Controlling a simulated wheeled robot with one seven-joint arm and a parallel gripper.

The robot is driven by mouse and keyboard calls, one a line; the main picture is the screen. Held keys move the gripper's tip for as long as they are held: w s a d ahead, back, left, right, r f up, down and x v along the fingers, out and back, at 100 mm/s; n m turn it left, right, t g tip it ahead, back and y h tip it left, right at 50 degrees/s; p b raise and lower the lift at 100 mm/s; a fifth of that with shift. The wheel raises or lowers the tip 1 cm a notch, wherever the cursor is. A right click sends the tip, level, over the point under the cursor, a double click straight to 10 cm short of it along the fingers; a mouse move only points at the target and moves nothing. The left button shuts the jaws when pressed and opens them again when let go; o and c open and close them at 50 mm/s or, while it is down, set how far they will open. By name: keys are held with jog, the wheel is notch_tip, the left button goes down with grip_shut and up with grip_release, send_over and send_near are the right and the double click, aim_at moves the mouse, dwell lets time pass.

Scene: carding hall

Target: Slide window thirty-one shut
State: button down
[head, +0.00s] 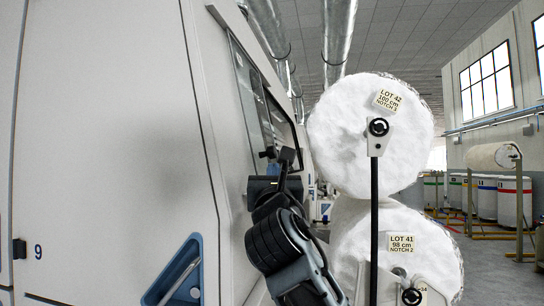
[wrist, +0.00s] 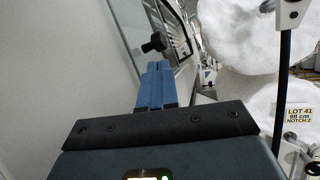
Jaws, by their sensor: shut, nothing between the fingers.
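A glass window (head: 247,88) in a dark frame is set in the pale machine side in the head view. Its glass also shows at the top of the wrist view (wrist: 128,22). No number thirty-one is readable on it. A dark knob-like handle (wrist: 153,43) stands out by the glass, just beyond my fingertips in the wrist view. My gripper (wrist: 154,68) has blue fingers close together, shut and empty, pointing at the handle. Whether they touch it I cannot tell. In the head view my own arm hides part of the area below the window.
Two large white rolls, lot 42 (head: 350,150) above lot 41 (head: 420,255), stand on a rack right of my arm, close by. A pale panel marked 9 (head: 90,150) with a blue recessed handle (head: 178,275) fills the left. Open floor lies far right.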

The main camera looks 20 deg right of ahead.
aim_at(272, 155)
jog(key=p+x, duration=0.1)
jog(key=x, duration=0.6)
jog(key=shift+w+r+p, duration=0.1)
jog(key=shift+w+p, duration=0.05)
jog(key=shift+p, duration=0.15)
jog(key=shift+d, duration=0.1)
jog(key=shift+w, duration=0.1)
